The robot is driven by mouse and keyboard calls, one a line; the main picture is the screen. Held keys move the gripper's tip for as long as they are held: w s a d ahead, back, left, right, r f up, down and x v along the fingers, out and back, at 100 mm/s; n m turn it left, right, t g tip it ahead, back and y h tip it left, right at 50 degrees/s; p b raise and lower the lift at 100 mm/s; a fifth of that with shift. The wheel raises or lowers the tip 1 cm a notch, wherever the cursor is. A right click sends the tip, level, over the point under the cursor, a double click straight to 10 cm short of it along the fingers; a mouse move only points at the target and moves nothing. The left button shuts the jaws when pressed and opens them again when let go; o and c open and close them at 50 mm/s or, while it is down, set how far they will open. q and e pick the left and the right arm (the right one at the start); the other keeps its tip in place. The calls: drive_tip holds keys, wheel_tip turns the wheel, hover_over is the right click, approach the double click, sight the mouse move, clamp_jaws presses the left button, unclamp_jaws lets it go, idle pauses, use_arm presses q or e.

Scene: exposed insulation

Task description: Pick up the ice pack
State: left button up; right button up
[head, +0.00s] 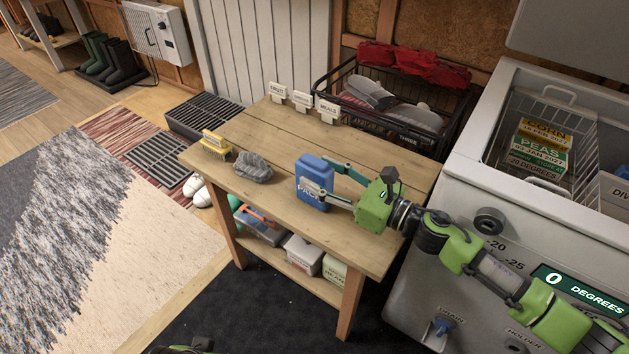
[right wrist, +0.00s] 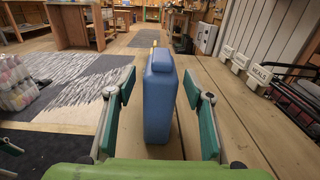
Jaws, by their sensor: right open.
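The blue ice pack (head: 313,184) stands upright on the wooden table (head: 290,226), near the middle of its top. My right gripper (head: 325,180) reaches in from the right, low over the table, with its fingers open on either side of the ice pack. In the right wrist view the ice pack (right wrist: 160,95) stands between the two green finger pads, with a gap visible on both sides. The gripper is not closed on it. The left gripper's fingers do not show in the head view.
A grey cloth bundle (head: 253,168) and a yellow brush (head: 215,145) lie at the table's left end. Small label signs (head: 302,101) stand along the back edge. A black wire crate (head: 400,128) sits behind. An open chest freezer (head: 470,190) with a wire basket stands at right.

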drive_tip(key=shift+x, duration=1.2)
clamp_jaws()
drive_tip(key=shift+r, duration=0.15)
